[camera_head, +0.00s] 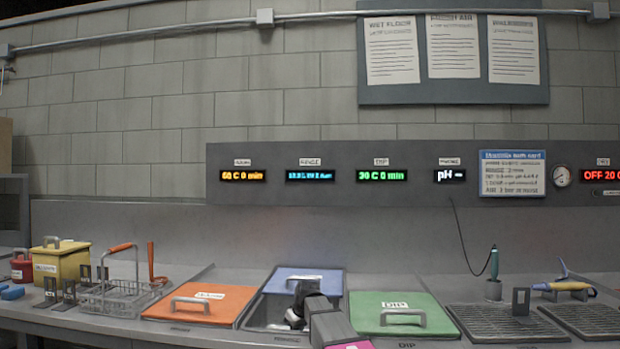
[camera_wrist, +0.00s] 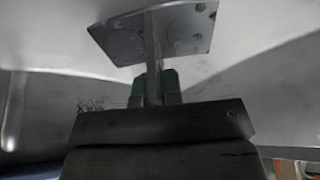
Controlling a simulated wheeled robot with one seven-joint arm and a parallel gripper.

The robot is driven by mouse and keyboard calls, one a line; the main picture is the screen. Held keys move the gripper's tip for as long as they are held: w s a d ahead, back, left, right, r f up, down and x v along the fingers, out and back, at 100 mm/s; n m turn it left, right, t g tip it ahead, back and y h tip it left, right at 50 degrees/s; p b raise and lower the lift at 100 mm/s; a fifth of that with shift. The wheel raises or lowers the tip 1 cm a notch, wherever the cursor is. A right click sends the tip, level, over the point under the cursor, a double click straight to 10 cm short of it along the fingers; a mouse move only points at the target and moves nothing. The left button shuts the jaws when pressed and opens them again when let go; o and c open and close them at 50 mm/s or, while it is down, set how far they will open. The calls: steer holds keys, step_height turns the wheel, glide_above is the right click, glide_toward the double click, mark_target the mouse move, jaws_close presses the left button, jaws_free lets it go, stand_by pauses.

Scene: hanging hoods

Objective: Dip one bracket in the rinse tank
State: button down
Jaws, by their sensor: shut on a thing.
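My gripper is shut on a grey metal bracket (camera_wrist: 158,30), a flat plate with round marks and a narrow stem. In the wrist view the dark green fingertips (camera_wrist: 156,88) pinch the stem, and pale grey walls surround the bracket. In the head view my gripper (camera_head: 295,317) points down into the open rinse tank (camera_head: 262,312). The tank's blue lid (camera_head: 305,281) lies toward the back of its opening. My arm hides part of the tank, and the bracket cannot be made out there. I cannot tell whether it touches liquid.
An orange lid (camera_head: 200,305) covers the tank on the left; a green lid (camera_head: 400,313) covers the dip tank on the right. A wire basket (camera_head: 115,297) and yellow box (camera_head: 62,262) stand left. Dark drain grates (camera_head: 505,323) lie right, near a blue-and-yellow tool (camera_head: 567,286).

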steer(key=shift+r, duration=0.1)
step_height(320, 180, up, 18)
stand_by(1.3)
steer(key=shift+r, duration=0.2)
stand_by(0.8)
